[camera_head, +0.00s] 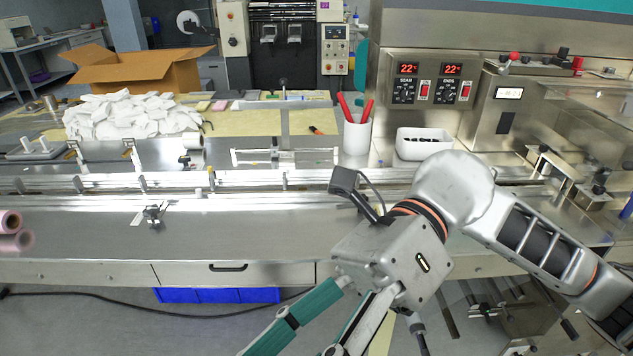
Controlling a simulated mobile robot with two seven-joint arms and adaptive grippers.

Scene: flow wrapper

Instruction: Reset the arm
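My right arm (455,190) comes in from the right and bends down toward the bottom centre, in front of the flow wrapper's bench (90,245). Its gripper (312,338) points down and left, below the bench's front edge in the picture. The two teal-and-grey fingers stand apart with nothing seen between them; their tips are cut off by the lower picture edge. My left arm and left gripper are not in view.
The machine's steel housing with red displays (430,80) stands at right. A white cup with red-handled tools (357,135) and a white bin (425,143) stand behind the arm. White packets (130,115) and a cardboard box (135,70) are at back left. The bench's left front is mostly clear.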

